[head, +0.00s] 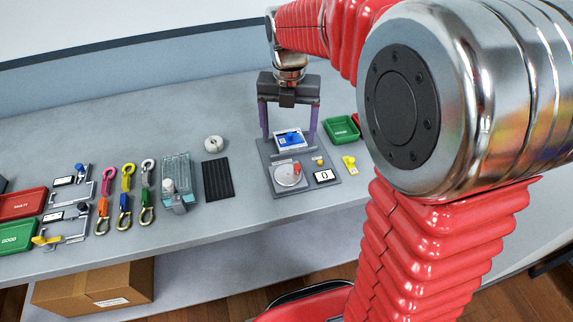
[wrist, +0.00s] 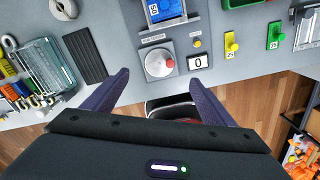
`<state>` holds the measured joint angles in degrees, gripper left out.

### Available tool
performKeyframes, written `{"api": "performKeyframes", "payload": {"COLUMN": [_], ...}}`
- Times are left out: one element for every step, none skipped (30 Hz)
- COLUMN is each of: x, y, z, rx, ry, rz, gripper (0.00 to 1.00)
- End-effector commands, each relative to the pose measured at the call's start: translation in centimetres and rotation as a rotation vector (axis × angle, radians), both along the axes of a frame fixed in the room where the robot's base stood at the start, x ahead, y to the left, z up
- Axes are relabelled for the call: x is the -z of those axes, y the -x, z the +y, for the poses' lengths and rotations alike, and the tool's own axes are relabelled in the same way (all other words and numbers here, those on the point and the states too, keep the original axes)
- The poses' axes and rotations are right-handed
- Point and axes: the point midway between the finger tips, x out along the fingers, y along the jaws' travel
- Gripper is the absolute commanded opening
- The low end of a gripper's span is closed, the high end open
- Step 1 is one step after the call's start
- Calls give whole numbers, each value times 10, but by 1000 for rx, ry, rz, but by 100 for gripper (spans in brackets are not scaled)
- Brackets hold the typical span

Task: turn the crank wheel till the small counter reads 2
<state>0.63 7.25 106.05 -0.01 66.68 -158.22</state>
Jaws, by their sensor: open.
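The crank wheel (head: 288,175) is a pale disc with a red knob (head: 297,167), set on a grey panel (head: 328,188). In the wrist view the crank wheel (wrist: 159,64) shows its red knob (wrist: 170,63) at the right side. The small counter (head: 324,176) right of the wheel reads 0; it also reads 0 in the wrist view (wrist: 197,62). My gripper (head: 290,138) is open and empty, its two purple fingers apart above the panel's back part. In the wrist view the fingers of my gripper (wrist: 158,82) point toward the wheel, touching nothing that I can see.
A blue device (head: 290,140) sits behind the wheel. A small yellow button (wrist: 197,43) is above the counter. A yellow tagged piece (head: 349,163) lies right of the panel.

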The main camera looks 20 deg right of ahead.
Motion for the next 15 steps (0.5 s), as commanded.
{"api": "performKeyframes", "payload": {"x": [4,7,12,16,20,25,30,35,41,45,50,56,61,66,72], "y": [0,0,1,1,1,1,1,1,1,1,1,1,1,1,1], "z": [0,0,0,0,0,0,0,0,0,0,0,0,0,0,0], "rx": [0,0,0,0,0,0,1,1,1,1,1,1,1,1,1], "ry": [1,0,0,0,0,0,0,-1,0,0,0,0,-1,0,0], "rz": [1,2,3,3,3,3,3,4,5,3,3,3,4,5,3], "gripper": [78,78,78,78,78,78,78,78,78,78,78,78,78,78,78]}}
